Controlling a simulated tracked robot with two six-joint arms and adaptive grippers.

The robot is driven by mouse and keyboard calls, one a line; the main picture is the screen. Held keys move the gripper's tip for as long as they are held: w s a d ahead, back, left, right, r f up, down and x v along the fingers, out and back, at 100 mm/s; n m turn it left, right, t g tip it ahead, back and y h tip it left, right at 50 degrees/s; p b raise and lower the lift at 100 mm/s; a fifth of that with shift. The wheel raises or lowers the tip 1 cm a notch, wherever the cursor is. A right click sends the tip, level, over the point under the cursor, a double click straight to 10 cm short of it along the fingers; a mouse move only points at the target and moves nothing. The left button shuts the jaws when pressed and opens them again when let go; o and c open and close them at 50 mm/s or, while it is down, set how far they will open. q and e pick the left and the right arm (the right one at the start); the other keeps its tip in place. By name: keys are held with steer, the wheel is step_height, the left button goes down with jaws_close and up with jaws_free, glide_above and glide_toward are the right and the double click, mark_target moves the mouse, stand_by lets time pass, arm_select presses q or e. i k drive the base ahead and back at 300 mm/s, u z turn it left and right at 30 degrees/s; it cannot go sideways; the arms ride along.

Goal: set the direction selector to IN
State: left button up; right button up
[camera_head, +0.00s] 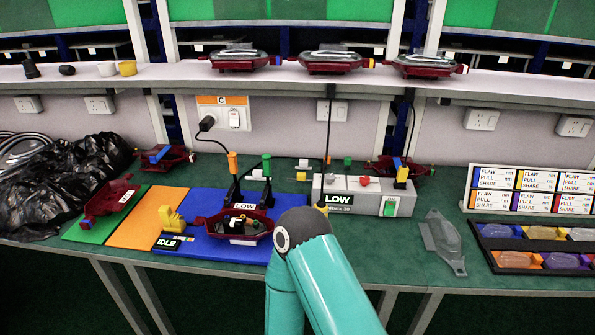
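A grey box (372,193) labelled LOW stands on the green bench at centre. A red knob (364,182) and a white block (338,183) sit on its top. A yellow-topped lever (402,175) stands at its right end, and a green switch (391,207) is on its front. I cannot read an IN mark, so I cannot tell which part is the direction selector. A teal arm of mine rises from the bottom edge in front of the bench and hides part of it. Neither gripper shows.
A blue mat (205,243) holds a dark red lamp housing (240,225), a yellow clamp (172,220) and two upright levers, orange-topped (233,165) and green-topped (266,168). A clear lens (443,240) lies right.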

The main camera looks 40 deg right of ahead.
mark_target(329, 177)
steer(key=z, duration=0.1)
steer(key=k, duration=1.25)
steer(key=z, duration=0.6)
steer(key=i, duration=1)
steer(key=u, duration=0.05)
